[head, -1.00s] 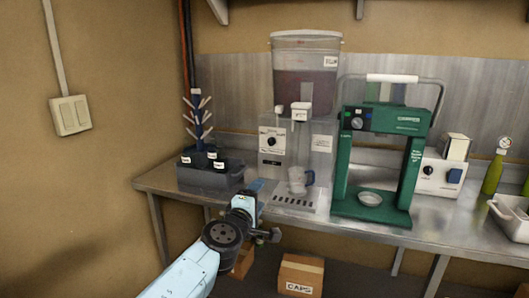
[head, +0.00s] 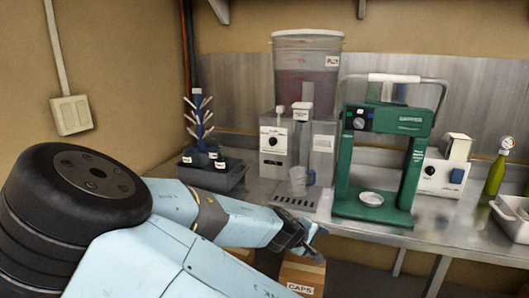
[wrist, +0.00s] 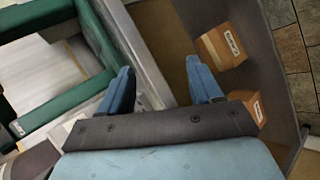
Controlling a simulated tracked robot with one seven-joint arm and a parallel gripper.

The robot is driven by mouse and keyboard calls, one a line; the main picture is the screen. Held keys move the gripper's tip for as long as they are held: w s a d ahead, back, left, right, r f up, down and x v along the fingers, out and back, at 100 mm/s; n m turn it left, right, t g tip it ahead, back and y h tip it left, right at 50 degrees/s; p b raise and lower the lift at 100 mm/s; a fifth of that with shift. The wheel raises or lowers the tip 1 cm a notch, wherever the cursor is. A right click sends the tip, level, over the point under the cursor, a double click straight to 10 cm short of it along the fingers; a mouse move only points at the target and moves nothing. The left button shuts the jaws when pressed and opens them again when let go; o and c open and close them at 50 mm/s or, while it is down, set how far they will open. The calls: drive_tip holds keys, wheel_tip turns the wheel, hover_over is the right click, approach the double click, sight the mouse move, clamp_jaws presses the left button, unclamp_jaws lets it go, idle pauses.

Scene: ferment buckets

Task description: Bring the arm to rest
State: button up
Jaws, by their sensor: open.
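My arm is light blue and reaches from the lower left of the head view toward the front edge of the steel bench. My gripper (head: 308,243) is in front of the bench edge, below the dispenser's drip grate, with nothing seen in it. In the wrist view my gripper (wrist: 163,85) shows two blue fingers spread wide apart, with the bench edge and the floor beyond them. No object is between the fingers.
On the steel bench (head: 440,235) stand a dispenser with a clear bucket (head: 306,70), a jug (head: 299,181), a green press (head: 350,190), a black bottle rack (head: 210,177), a white machine (head: 442,178) and a green bottle (head: 495,175). Cardboard boxes (wrist: 222,45) lie below.

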drive_tip(key=s+d+f+m+g+y, duration=0.3)
drive_tip(key=s+m+g+y, duration=0.1)
drive_tip(key=s+g, duration=0.1)
drive_tip(key=s+d+r+m+t+y, duration=0.1)
drive_tip(key=s+r, duration=0.4)
drive_tip(key=r, duration=0.5)
drive_tip(key=s+d+r+m+t+y, duration=0.1)
drive_tip(key=s+d+r, duration=0.1)
drive_tip(key=s+r, duration=0.4)
drive_tip(key=s+d+r+m+t+y, duration=0.1)
drive_tip(key=s+r, duration=0.5)
drive_tip(key=r, duration=0.7)
drive_tip(key=shift+d+r+m+t+y, duration=0.3)
drive_tip(key=shift+d+r+t+y, duration=0.05)
drive_tip(key=shift+d+t+y, duration=0.15)
